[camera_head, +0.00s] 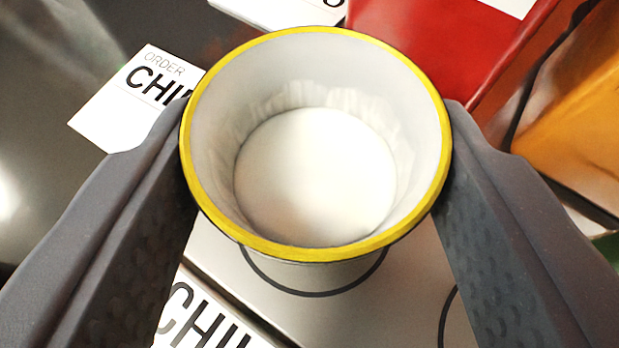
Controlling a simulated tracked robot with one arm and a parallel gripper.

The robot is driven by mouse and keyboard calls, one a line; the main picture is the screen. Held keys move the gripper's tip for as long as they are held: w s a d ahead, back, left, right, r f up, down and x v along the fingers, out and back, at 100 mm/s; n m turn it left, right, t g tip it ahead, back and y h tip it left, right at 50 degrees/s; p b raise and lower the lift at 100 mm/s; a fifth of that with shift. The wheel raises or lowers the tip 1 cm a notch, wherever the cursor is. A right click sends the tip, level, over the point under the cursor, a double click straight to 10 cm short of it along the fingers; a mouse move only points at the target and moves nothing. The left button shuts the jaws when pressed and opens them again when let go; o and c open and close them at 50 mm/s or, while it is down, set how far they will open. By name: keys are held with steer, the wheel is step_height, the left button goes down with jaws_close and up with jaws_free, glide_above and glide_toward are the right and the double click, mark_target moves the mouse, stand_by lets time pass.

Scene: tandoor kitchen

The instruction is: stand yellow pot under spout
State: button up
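The yellow pot (410,215), a pale round pot with a bright yellow rim, is in the middle of the view, seen from above into its mouth. Its inside is pale, with a white round bottom; I cannot tell whether that is liquid or the bare floor. My gripper (318,112) has one finger against each side of the pot, just below the rim, and is shut on it. The pot looks upright over a pale grey surface. Whether its base touches that surface is hidden. No spout shows in this view.
The pale grey surface (395,300) bears dark ring outlines, one partly under the pot. White cards with black lettering lie at the left (115,125) and bottom left (200,320). A red object (430,45) stands behind, and an orange one (575,125) at the right. Dark counter (40,110) lies left.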

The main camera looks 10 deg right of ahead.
steer(key=shift+f, duration=0.4)
steer(key=shift+f, duration=0.1)
steer(key=o, duration=1.2)
steer(key=shift+s+r, duration=0.35)
steer(key=shift+s, duration=0.05)
steer(key=p+v, duration=0.1)
steer(key=v, duration=1)
steer(key=shift+s+a, duration=0.1)
